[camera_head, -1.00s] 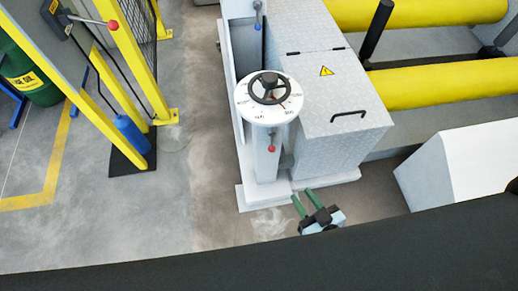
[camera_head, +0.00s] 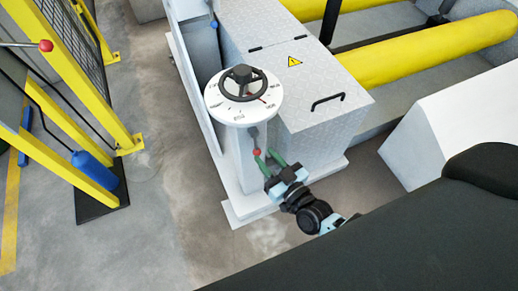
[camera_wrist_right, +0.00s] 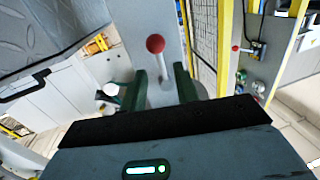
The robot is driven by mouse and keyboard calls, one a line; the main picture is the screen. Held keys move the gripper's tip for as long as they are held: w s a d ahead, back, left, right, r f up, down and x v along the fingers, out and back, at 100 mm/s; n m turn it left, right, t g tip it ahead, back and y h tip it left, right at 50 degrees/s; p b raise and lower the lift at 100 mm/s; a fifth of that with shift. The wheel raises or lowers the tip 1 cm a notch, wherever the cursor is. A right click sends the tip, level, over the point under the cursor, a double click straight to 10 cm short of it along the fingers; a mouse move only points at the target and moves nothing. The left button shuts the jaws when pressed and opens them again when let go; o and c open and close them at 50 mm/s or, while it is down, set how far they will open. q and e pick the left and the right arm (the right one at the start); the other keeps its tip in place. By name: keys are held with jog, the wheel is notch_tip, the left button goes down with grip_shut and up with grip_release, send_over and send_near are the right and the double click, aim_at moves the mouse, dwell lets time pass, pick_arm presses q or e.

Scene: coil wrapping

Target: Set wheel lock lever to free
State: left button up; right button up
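The wheel lock lever, a short grey lever with a red ball knob (camera_head: 257,152), hangs down on the front of the white post under the round dial with the black handwheel (camera_head: 243,83). In the right wrist view its red knob (camera_wrist_right: 156,44) shows just ahead of and between the green fingers. My right gripper (camera_head: 267,158) is open and empty, close to the knob; it also shows in the right wrist view (camera_wrist_right: 162,75). I cannot tell whether a finger touches the knob. My left gripper is not in view.
A grey metal box with a black handle (camera_head: 328,101) stands right of the post. Yellow rollers (camera_head: 400,58) lie behind it. A yellow fence post (camera_head: 85,85) and a blue cylinder (camera_head: 95,170) stand at left. Another red-knobbed lever (camera_head: 46,46) is at far left. The floor between is clear.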

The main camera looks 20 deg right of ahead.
aim_at(257, 147)
jog(key=shift+b+x, duration=0.3)
jog(key=shift+x, duration=1.7)
jog(key=shift+c, duration=0.2)
grip_shut()
